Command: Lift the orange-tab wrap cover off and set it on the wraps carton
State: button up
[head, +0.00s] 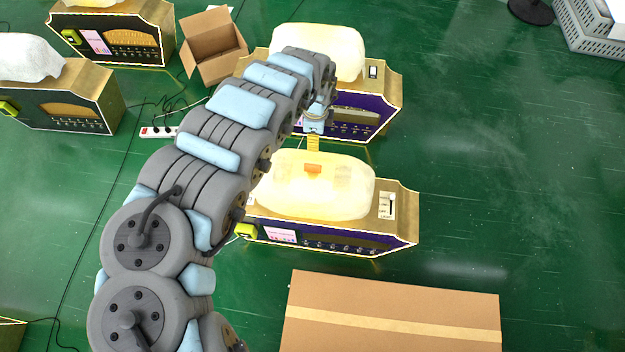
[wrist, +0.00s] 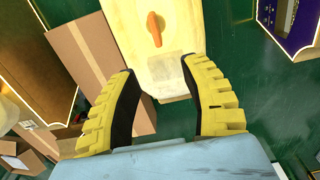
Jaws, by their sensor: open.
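The wrap cover (head: 335,195) is a pale, translucent yellow shell lying over the top of the middle machine, with an orange tab (head: 313,168) on it. The tab also shows near the top centre of the wrist view (wrist: 154,30). My gripper (head: 313,143) is just behind the tab in the head view, apart from it. In the wrist view its yellow fingers (wrist: 157,70) are spread and empty, with the tab beyond their tips. A closed, taped brown carton (head: 390,312) stands at the bottom right; I see no label on it. An open carton (head: 212,50) stands at the back.
Another covered machine (head: 350,110) stands behind the middle one. Two more machines (head: 75,95) stand at the left. A power strip (head: 158,132) and cables lie on the green floor. Grey crates (head: 590,30) are at the top right.

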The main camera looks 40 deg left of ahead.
aim_at(313, 165)
notch_tip(313, 165, down, 11)
jog(key=shift+d+f+b, duration=0.1)
jog(key=shift+b, duration=0.95)
jog(key=shift+f, duration=0.25)
jog(key=shift+f, duration=0.1)
jog(key=shift+s+f+b, duration=0.2)
jog(key=shift+s+f, duration=0.05)
jog(key=shift+f, duration=0.45)
jog(key=shift+s+f+b, duration=0.15)
jog(key=shift+s+f, duration=0.05)
jog(key=shift+f, duration=0.45)
jog(key=shift+f+b, duration=0.45)
jog(key=shift+f, duration=0.75)
jog(key=shift+a, duration=0.2)
jog(key=shift+r, duration=0.1)
grip_shut()
